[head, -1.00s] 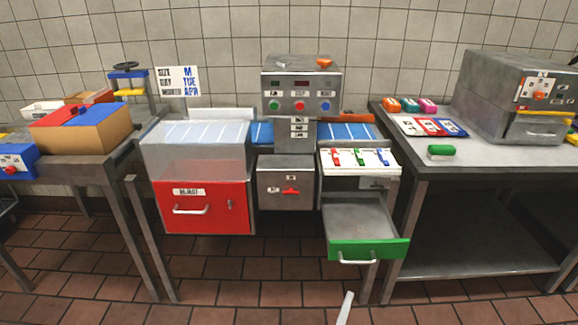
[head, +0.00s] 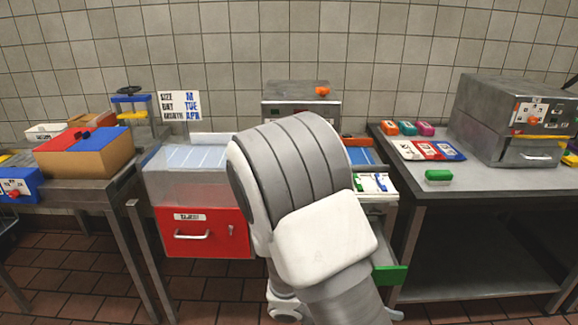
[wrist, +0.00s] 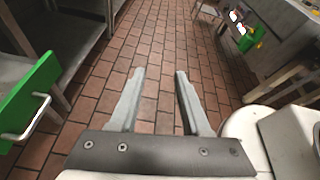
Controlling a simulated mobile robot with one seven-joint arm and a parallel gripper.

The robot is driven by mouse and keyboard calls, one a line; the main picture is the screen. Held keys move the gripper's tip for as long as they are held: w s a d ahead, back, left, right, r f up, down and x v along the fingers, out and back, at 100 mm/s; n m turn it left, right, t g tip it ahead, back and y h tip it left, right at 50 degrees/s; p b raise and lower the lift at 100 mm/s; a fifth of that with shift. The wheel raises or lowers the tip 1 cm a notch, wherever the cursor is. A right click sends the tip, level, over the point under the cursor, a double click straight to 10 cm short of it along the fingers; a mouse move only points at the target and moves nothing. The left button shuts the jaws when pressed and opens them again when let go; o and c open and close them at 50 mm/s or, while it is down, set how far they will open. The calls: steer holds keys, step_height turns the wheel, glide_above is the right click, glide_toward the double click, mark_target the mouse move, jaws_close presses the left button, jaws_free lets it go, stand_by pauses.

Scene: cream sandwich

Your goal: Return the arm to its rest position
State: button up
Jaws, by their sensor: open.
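My gripper (wrist: 157,75) shows in the wrist view with its two grey fingers spread apart. Nothing is between them, and the brown tiled floor (wrist: 165,45) lies beyond. In the head view my arm fills the middle of the picture, bent, and my gripper cannot be made out there. The open drawer with the green front (wrist: 28,97) is left of my gripper in the wrist view. In the head view part of its green front (head: 390,274) shows behind my arm.
A machine with a red bin (head: 205,232) stands behind my arm. A steel table (head: 450,190) with a grey box machine (head: 515,120) is on the right. A table with a red and blue topped box (head: 85,152) is on the left. Floor between my fingers is clear.

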steer(key=s+a+r+m+t+y+p, duration=0.1)
steer(key=s+a+r+m+t+y, duration=0.1)
steer(key=r+m+y, duration=0.2)
steer(key=s+a+r+m+t+y+p, duration=0.2)
steer(key=r+m+y, duration=0.3)
steer(key=r+m, duration=0.4)
steer(key=s+a+r+m+t+y+p, duration=0.1)
steer(key=s+r+m+y, duration=0.3)
steer(key=r, duration=0.8)
steer(key=a+m+p, duration=0.1)
steer(key=m, duration=0.1)
steer(key=shift+a+r+m+t+y, duration=0.35)
steer(key=shift+m+t+y, duration=0.05)
steer(key=shift+d, duration=0.1)
